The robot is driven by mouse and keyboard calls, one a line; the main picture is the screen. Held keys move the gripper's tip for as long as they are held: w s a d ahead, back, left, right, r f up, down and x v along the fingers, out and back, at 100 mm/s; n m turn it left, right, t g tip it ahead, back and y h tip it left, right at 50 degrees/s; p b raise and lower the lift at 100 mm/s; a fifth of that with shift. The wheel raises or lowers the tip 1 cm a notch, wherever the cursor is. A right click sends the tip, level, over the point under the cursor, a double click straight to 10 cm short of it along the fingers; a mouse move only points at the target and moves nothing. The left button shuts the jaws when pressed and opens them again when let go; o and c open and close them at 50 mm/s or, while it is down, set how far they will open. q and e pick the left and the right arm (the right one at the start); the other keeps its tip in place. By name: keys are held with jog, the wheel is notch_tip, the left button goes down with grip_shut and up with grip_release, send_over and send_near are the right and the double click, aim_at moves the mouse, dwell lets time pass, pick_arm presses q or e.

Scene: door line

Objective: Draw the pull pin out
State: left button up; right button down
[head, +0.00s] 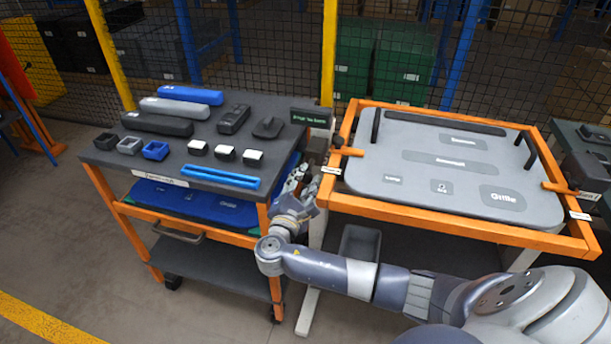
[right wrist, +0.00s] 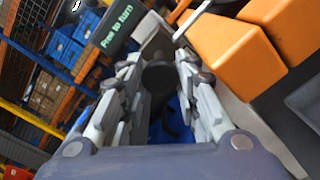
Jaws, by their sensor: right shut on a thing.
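My right gripper (head: 308,178) is between the parts cart and the orange-framed fixture, below a small dark sign. In the right wrist view its fingers (right wrist: 160,85) are closed around a dark round knob, the pull pin (right wrist: 160,76). My left gripper is not in view.
The sign (head: 310,117) reads "Free to turn". The fixture's orange frame (head: 440,233) holds a grey panel (head: 400,190). An orange handle (head: 347,151) lies close to the gripper. The cart (head: 105,157) carries several parts. A wire fence stands behind.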

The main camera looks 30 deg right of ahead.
jog(key=shift+v, duration=1.05)
jog(key=shift+w+d+f, duration=0.1)
jog(key=shift+f, duration=0.05)
jog(key=c, duration=1.5)
grip_release()
jog(key=shift+o, duration=0.2)
jog(key=v, duration=1.2)
